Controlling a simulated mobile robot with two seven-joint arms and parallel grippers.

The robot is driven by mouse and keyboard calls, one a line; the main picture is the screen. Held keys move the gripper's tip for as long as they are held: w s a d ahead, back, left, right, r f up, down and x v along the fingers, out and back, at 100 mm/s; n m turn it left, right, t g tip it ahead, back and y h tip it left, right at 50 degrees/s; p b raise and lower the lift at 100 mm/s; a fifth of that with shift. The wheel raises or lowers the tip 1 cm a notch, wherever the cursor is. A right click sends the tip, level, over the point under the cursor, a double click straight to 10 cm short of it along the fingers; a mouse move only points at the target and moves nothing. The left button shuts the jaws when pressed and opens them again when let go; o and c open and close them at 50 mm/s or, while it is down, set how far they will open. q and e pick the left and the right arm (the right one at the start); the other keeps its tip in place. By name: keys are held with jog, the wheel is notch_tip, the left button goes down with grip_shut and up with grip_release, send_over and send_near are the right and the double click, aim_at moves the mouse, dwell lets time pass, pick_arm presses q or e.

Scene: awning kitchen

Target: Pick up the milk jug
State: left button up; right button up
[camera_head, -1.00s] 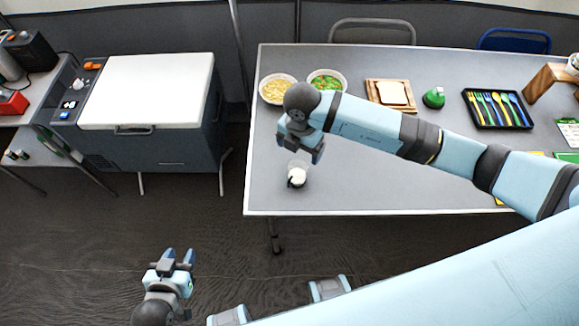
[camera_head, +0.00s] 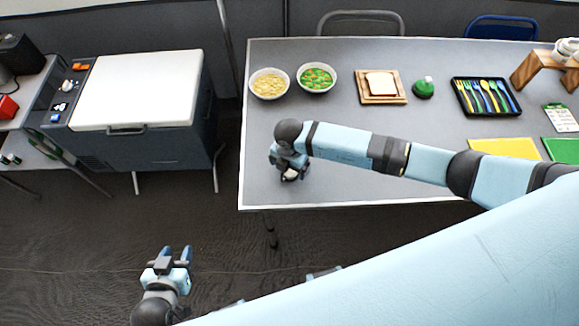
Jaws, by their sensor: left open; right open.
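The milk jug (camera_head: 289,175) is a small white vessel with a dark part, standing near the front left corner of the grey table (camera_head: 350,190). My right gripper (camera_head: 289,168) is right above and around the jug and hides most of it. Its jaws are open; I cannot tell whether they touch the jug. My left gripper (camera_head: 175,254) is open and empty, low over the dark floor, left of the table.
A cooler (camera_head: 140,90) stands left. The table's front edge is close to the jug.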

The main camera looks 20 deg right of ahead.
jog(key=c, duration=1.1)
jog(key=shift+c, duration=0.2)
jog(key=shift+r, duration=0.1)
